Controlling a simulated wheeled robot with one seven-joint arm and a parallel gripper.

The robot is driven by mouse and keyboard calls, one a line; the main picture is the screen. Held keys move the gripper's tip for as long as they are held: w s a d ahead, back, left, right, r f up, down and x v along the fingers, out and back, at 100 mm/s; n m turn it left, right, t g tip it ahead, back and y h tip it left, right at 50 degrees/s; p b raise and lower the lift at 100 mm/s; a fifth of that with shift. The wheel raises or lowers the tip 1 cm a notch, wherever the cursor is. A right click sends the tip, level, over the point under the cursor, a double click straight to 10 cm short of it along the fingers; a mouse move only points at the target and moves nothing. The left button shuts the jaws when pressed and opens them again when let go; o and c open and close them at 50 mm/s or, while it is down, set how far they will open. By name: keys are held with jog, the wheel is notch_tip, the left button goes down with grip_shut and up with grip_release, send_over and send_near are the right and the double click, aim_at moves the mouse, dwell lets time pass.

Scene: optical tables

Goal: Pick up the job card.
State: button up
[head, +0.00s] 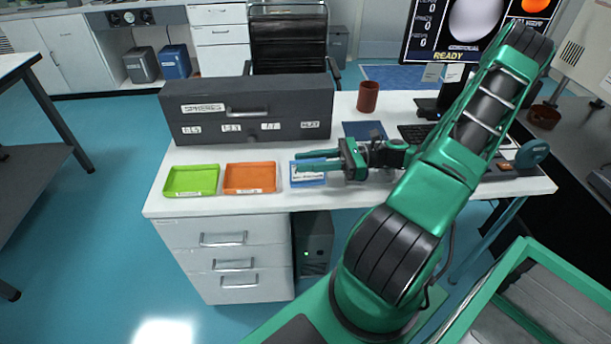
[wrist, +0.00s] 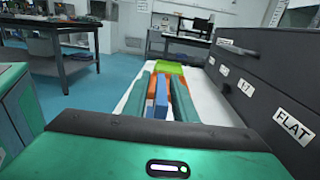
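A blue tray-like item (head: 308,183) lies on the white desk, right of the orange tray. A pale patch on it (head: 309,174) may be the job card, but it is too small to tell, and my fingers partly cover it. My gripper (head: 297,161) reaches in from the right, its fingers pointing left over the blue item. The fingers are apart, with no object visibly clamped. In the wrist view, blue (wrist: 161,95) shows in the gap between the green fingers (wrist: 162,80); whether they touch it I cannot tell.
An orange tray (head: 250,190) and a green tray (head: 191,193) stand at left. A dark labelled drawer box (head: 250,128) stands close behind. A brown cup (head: 368,96), dark blue flat square (head: 363,130) and keyboard (head: 414,134) lie farther back. The desk's front edge is close.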

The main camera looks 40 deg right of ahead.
aim_at(294, 163)
jog(key=shift+x, duration=2)
jog(key=shift+w+d, duration=0.1)
jog(key=shift+c, duration=0.6)
grip_shut()
